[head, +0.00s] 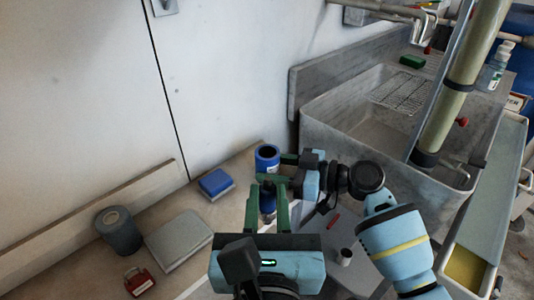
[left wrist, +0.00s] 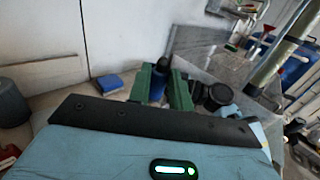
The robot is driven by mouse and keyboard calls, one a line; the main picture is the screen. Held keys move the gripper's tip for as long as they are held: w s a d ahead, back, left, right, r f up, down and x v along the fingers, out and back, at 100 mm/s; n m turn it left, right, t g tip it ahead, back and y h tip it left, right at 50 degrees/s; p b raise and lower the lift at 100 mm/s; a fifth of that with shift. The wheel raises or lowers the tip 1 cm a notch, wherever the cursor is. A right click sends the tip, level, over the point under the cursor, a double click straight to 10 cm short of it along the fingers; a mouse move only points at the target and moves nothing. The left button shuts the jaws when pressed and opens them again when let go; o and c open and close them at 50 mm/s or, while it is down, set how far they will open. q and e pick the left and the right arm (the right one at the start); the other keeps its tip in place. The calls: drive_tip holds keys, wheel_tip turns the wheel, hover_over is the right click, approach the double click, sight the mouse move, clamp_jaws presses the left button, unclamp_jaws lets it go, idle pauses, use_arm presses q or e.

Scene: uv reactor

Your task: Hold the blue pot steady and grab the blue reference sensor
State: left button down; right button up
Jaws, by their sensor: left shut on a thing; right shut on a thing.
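A blue cylinder with a dark round top, which I take for the blue reference sensor (head: 267,156), stands upright in the head view. My left gripper (head: 267,187) is shut on the pot from the near side, one green finger on each side. My right gripper (head: 272,168) reaches in from the right and is shut on the sensor. Its lower finger hides where the two blue parts meet. Blue also shows between the fingers in the left wrist view (left wrist: 157,86).
A blue block (head: 215,183), a grey flat box (head: 179,240), a dark grey roll (head: 118,231) and a red padlock-like item (head: 139,282) lie on the bench to the left. A grey sink (head: 345,120) stands at the right. A small dark cylinder (head: 345,257) stands nearer me.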

drive_tip(key=shift+f, duration=0.15)
drive_tip(key=o, duration=0.8)
drive_tip(key=shift+d, duration=0.1)
drive_tip(key=shift+v, duration=4)
